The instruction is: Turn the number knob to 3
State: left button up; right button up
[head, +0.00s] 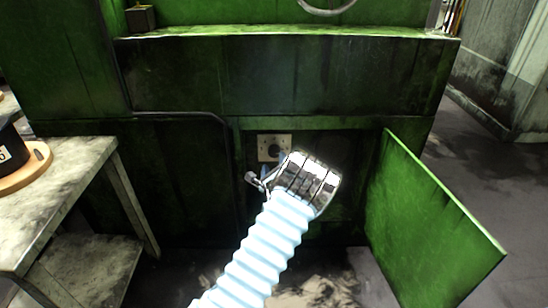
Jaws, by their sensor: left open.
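The number knob (272,152) is a small dark round knob on a pale square plate (263,143), inside a recess in the green machine. Its marks are too small to read, so its setting cannot be told. My left gripper (258,178) is open, just below and in front of the plate. The silver wrist hides part of the area to the lower right of the knob. Whether a finger touches the knob cannot be told. My right gripper is not in view.
An open green door (435,215) stands to the right of the recess. A grey table (62,185) with a black round object on a wooden disc (28,175) is at the left. The green machine (290,80) fills the back.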

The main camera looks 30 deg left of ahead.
aim_at(274, 154)
pick_arm(q)
jog(key=x, duration=0.5)
jog(key=shift+w+a, duration=0.1)
jog(key=shift+w, duration=0.2)
jog(key=c, duration=1.1)
jog(key=shift+o, duration=0.2)
jog(key=shift+f+b, duration=0.1)
jog(key=shift+b, duration=0.2)
